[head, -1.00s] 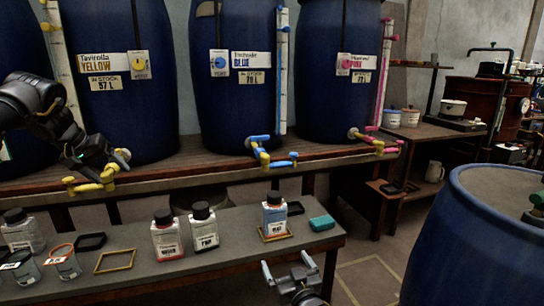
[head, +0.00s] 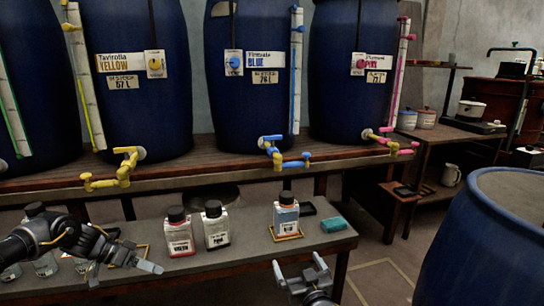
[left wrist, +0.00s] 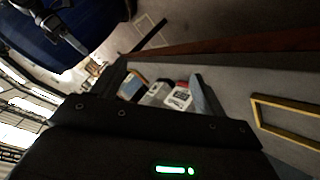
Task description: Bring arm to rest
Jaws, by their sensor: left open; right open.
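My left gripper (head: 122,268) is open and empty, low over the left part of the grey bench (head: 345,240). It is left of the red-labelled bottle (head: 179,234) and in front of some jars. Its fingers also show spread in the left wrist view (left wrist: 163,90), with bottles beyond them and nothing visibly held. My right gripper (head: 303,278) is open and empty at the bench's front edge, below the blue-labelled bottle (head: 286,218). The left arm hides part of the jars on the left.
Vats marked yellow (head: 135,110), blue (head: 245,115) and pink (head: 350,110) stand on a wooden shelf, their taps reaching over its edge. A black-capped bottle (head: 215,228) and a teal block (head: 333,224) stand on the bench. A blue drum (head: 475,250) is at the right.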

